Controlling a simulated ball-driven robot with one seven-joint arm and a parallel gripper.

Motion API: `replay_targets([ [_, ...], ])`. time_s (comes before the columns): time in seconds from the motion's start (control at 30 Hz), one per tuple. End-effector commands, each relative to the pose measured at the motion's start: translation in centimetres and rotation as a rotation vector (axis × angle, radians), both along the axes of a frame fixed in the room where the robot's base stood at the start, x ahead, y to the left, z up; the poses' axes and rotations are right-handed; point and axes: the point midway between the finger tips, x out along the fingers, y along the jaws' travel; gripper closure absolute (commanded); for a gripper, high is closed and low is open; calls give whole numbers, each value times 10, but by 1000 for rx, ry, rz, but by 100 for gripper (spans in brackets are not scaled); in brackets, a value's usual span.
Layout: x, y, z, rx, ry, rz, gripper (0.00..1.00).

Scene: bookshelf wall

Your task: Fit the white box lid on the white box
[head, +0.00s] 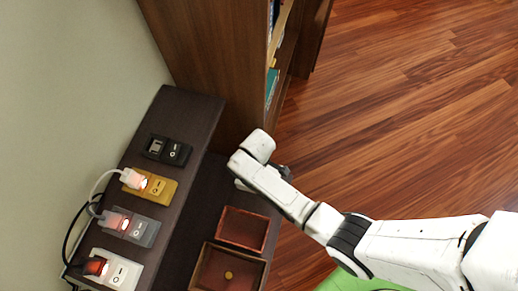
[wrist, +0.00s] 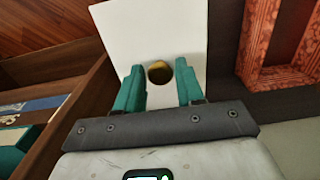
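A flat white panel, the white box lid (wrist: 150,30), fills the upper middle of the wrist view. In the head view my gripper is mostly hidden behind my wrist, over the right side of the dark bench. A small white edge under the wrist may be the lid. I cannot make out the white box in either view.
The upper ledge (head: 184,112) carries a row of switch units with plugs and cables. A wooden bookshelf (head: 215,62) stands behind. Open wooden floor lies to the right.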

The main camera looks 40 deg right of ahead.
Motion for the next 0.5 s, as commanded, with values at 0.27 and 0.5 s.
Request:
replay_targets([
  [0.27, 0, 0, 0, 0, 0, 0, 43],
  [0.5, 0, 0, 5, 0, 0, 0, 43],
])
